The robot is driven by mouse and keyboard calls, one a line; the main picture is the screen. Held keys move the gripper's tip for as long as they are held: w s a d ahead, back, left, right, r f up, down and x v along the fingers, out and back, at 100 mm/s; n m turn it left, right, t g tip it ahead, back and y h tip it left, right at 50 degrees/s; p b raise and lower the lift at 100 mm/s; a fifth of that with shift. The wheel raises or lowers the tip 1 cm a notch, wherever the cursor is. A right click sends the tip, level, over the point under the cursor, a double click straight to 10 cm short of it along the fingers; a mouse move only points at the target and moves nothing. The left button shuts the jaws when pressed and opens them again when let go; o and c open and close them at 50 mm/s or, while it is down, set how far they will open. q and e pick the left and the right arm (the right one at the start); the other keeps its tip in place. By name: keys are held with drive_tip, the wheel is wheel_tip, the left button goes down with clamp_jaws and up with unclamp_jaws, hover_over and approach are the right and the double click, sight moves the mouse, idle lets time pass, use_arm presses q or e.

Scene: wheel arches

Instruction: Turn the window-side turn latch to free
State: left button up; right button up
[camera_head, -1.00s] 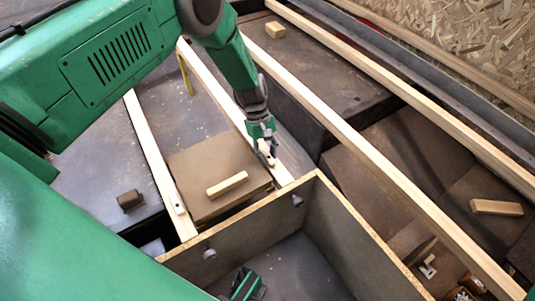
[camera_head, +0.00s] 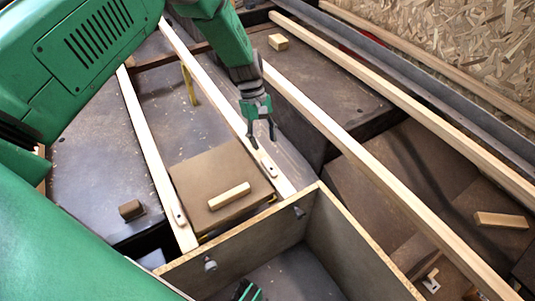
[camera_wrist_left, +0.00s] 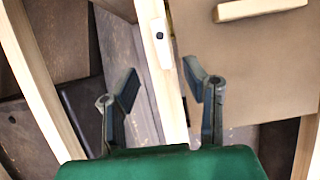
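A small pale wooden turn latch (camera_head: 268,167) with a dark pivot lies on the light rail right of a brown panel (camera_head: 190,178), roughly along the rail. It shows in the left wrist view (camera_wrist_left: 161,50), ahead of the fingers. A second latch (camera_head: 179,217) lies along the rail left of the panel. I cannot tell from the frames which is window-side. My left gripper (camera_head: 262,143) is open and empty, just beyond the right latch and apart from it; its fingers (camera_wrist_left: 165,90) are spread. Part of my right gripper (camera_head: 248,292) shows at the bottom edge, its fingers unclear.
A wooden handle block (camera_head: 229,196) sits on the panel. An open box with a raw board rim (camera_head: 318,188) stands in front. Long pale rails (camera_head: 390,180) run to the right. A small dark block (camera_head: 131,210) lies left.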

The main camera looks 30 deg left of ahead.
use_arm(q)
drive_tip(key=shift+v, duration=1.4)
drive_tip(key=shift+f, duration=0.1)
